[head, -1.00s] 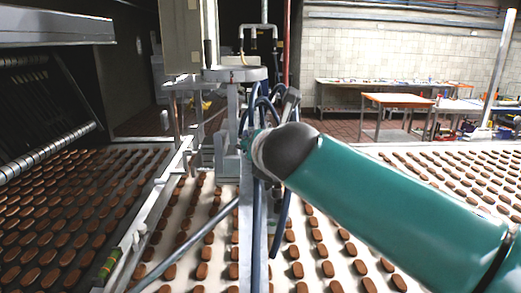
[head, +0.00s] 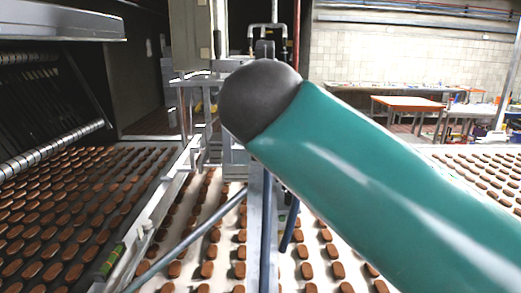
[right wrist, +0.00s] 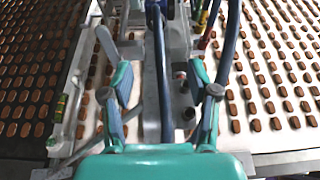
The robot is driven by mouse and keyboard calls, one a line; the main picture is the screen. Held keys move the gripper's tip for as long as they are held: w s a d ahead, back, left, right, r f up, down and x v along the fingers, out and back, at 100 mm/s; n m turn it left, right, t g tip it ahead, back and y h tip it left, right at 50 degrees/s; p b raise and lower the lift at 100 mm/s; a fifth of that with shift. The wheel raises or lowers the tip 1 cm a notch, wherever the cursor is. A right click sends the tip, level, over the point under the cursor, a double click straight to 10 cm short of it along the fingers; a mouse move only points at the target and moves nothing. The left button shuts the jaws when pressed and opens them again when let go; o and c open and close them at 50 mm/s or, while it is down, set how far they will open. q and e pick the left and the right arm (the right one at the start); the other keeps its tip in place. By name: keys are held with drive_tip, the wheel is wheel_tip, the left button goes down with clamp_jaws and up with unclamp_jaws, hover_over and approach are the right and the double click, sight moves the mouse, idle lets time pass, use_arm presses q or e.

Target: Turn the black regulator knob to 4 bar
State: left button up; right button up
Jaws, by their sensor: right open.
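My right arm crosses the head view from the lower right, and its grey joint hides the middle of the metal frame and my right gripper. In the right wrist view, my right gripper (right wrist: 160,88) is open, its two teal-padded fingers spread wide apart. Between them run a dark blue hose and a metal plate with small dark round parts (right wrist: 188,113). I cannot tell whether one of these is the black regulator knob. No gauge or bar reading is legible. Nothing is visibly held. My left gripper is not in view.
A metal frame (head: 189,160) with bars and hoses (head: 290,225) stands over the white conveyor. Rows of brown biscuits (head: 60,215) cover the belts on both sides. An orange-topped table (head: 408,103) stands far back right.

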drive_tip(key=shift+s+a+f, duration=0.1)
drive_tip(key=shift+a, duration=0.4)
drive_tip(key=shift+w+d, duration=0.2)
drive_tip(key=shift+w, duration=0.1)
drive_tip(key=p+x, duration=0.4)
drive_tip(key=x, duration=1.1)
drive_tip(key=shift+w+f, duration=0.15)
drive_tip(key=shift+w, duration=0.2)
drive_tip(key=shift+c, duration=0.2)
